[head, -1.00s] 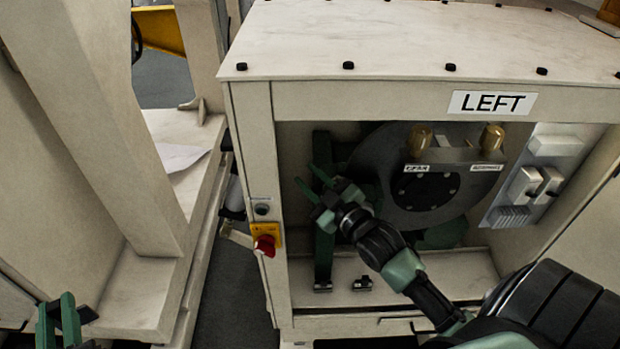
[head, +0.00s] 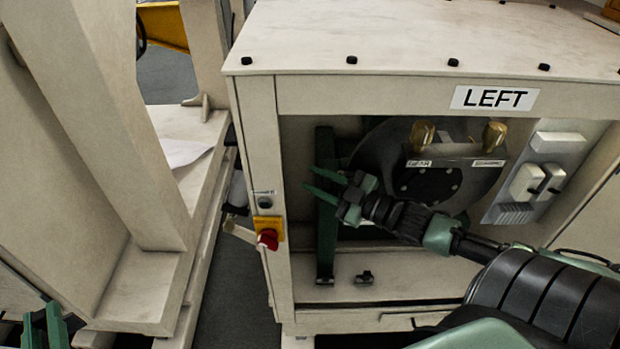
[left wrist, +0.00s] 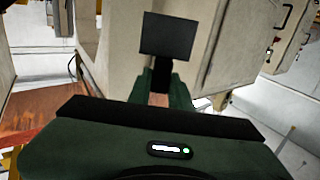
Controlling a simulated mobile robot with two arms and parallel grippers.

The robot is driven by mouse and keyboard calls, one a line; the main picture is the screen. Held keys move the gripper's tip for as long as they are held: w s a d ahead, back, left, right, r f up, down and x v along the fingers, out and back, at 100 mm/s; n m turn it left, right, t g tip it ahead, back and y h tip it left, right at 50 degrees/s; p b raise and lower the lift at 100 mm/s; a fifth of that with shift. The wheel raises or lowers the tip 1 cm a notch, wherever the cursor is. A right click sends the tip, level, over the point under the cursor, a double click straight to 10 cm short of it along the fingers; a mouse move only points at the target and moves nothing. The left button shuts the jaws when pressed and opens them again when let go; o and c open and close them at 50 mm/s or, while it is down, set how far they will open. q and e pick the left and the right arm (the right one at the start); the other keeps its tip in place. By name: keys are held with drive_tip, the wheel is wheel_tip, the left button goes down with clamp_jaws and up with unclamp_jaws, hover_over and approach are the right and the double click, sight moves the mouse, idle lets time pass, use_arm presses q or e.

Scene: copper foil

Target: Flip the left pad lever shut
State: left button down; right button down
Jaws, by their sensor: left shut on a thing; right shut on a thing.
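My right gripper (head: 310,179) is in front of the open bay of the cabinet marked LEFT (head: 495,98). Its two green fingers point left across a dark green upright bar (head: 326,235), with a gap between them. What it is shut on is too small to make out. My left gripper (head: 45,326) is at the lower left, well away from the bay. In the left wrist view its green fingers (left wrist: 160,95) are shut around the stem of a black square block (left wrist: 168,36). I cannot pick out a pad lever for certain.
Inside the bay is a grey disc (head: 430,185) under two brass knobs (head: 422,135). White switches (head: 530,182) are on the right panel. A red knob (head: 268,239) is on the left cabinet post. A pale upright frame (head: 110,130) stands at left.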

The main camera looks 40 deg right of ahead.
drive_tip(key=shift+s+f, duration=0.1)
drive_tip(key=shift+f, duration=0.3)
drive_tip(key=c, duration=1.2)
unclamp_jaws()
drive_tip(key=shift+c, duration=0.2)
drive_tip(key=shift+o, duration=0.8)
drive_tip(key=shift+d, duration=0.25)
drive_tip(key=shift+r, duration=0.1)
drive_tip(key=shift+s, duration=0.3)
drive_tip(key=v, duration=1.1)
drive_tip(key=shift+d, duration=0.25)
